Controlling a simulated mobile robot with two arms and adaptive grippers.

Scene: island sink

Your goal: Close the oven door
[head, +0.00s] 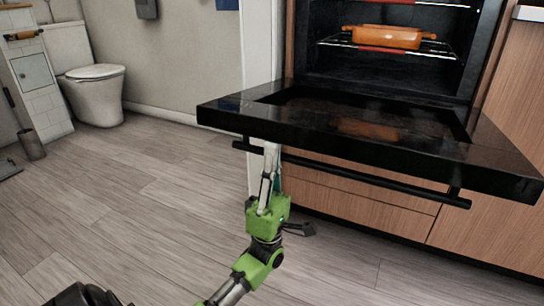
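The oven door (222,113) is folded down and open, lying about level in front of the oven cavity (400,68). Its black bar handle (375,180) runs along the front edge, facing me. My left gripper (268,175) is at the left part of the handle, just below the door's front edge. Its upper end overlaps the handle in the view, and I cannot tell whether it touches. Its fingers are partly hidden and I cannot tell whether they are open. My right gripper is not in view.
Wooden drawer fronts (360,205) are below the door. A toilet (95,85) and a small bin (32,145) stand at the far left.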

